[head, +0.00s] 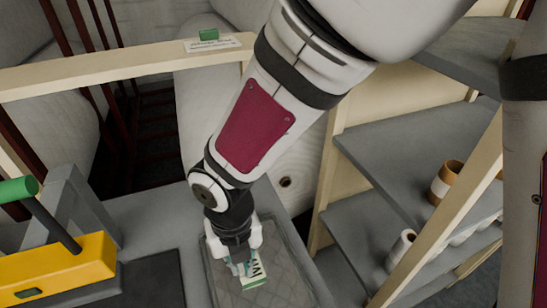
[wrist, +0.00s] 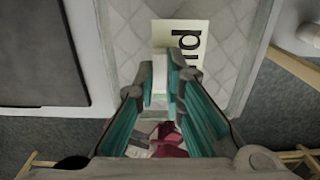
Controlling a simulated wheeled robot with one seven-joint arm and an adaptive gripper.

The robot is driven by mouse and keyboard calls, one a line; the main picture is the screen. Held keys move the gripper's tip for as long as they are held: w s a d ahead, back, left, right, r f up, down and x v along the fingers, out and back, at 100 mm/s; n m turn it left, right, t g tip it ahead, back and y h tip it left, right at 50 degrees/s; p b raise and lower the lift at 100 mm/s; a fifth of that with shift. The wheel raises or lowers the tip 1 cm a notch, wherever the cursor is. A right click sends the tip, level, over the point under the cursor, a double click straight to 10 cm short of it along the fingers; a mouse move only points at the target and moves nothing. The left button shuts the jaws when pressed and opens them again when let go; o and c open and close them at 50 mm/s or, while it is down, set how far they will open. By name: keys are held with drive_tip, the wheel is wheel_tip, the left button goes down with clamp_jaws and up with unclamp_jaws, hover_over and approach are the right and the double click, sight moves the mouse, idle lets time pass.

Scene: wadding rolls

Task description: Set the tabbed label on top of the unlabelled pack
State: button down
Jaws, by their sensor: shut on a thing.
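My gripper (head: 240,262) points down over a grey quilted pack (head: 285,262) on the bench. It is shut on a pale label (head: 256,271) with dark lettering and a green edge strip. The label's lettered card (wrist: 182,33) sticks out beyond the fingertips, over the quilted pack (wrist: 232,55). I cannot tell whether the card touches the pack.
Another lettered card with a green block (head: 209,36) sits on the wooden rail (head: 130,66). A yellow tool with a green handle (head: 60,265) stands at left. Grey shelves (head: 400,150) with several rolls are at right. Large pale rolls stand behind.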

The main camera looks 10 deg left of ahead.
drive_tip(key=shift+w+d+f, duration=0.1)
drive_tip(key=shift+w+d, duration=0.1)
drive_tip(key=shift+w, duration=0.45)
wheel_tip(320, 180, down, 3)
drive_tip(key=b, duration=0.2)
drive_tip(key=shift+w+b, duration=0.1)
drive_tip(key=shift+b, duration=0.25)
drive_tip(key=shift+f, duration=0.2)
drive_tip(key=shift+f+b, duration=0.2)
drive_tip(key=shift+b, duration=0.15)
drive_tip(key=c, duration=1.7)
unclamp_jaws()
